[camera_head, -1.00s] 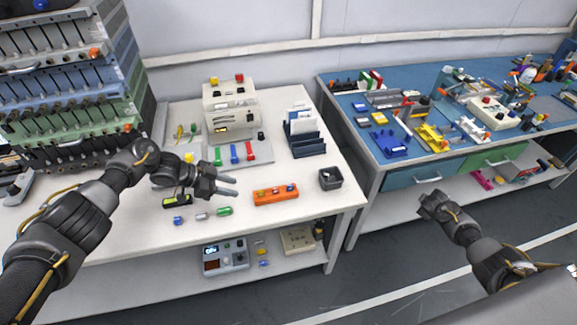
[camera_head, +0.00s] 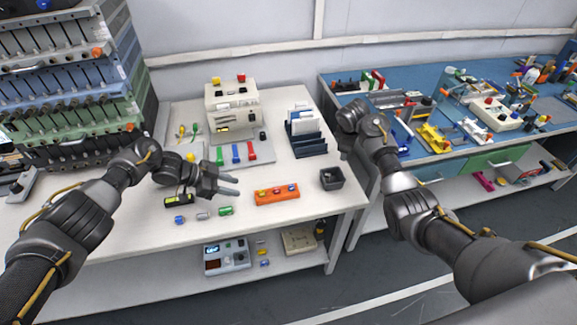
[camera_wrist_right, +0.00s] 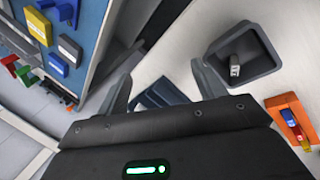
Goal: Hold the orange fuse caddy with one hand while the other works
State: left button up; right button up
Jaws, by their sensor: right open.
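The orange fuse caddy (camera_head: 277,199) lies on the white table near its front edge, with small coloured fuses along its top. Its end also shows in the right wrist view (camera_wrist_right: 279,104). My left gripper (camera_head: 238,187) is left of the caddy, its two fingers apart and empty, not touching it. My right gripper (camera_wrist_right: 160,85) is open and empty, with the dark bin and the caddy to its right in the wrist view. Loose blue (camera_head: 179,220), grey (camera_head: 203,216) and green (camera_head: 225,211) fuses lie left of the caddy.
A dark square bin (camera_head: 331,182) stands right of the caddy with a small grey piece inside. A dark blue rack (camera_head: 308,146) holds upright cards behind. A beige machine (camera_head: 228,105) stands at the back. The blue bench (camera_head: 345,100) on the right is cluttered.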

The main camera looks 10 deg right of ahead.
jog(key=s+a+n+g+y, duration=0.2)
jog(key=a+n, duration=0.1)
jog(key=a, duration=0.8)
notch_tip(320, 180, up, 2)
jog(key=n+g, duration=0.2)
jog(key=n, duration=0.2)
send_over(288, 188)
jog(key=f, duration=1)
jog(key=shift+s+a+f, duration=0.1)
jog(key=shift+s+f, duration=0.15)
jog(key=shift+s, duration=0.1)
jog(key=c, duration=1.1)
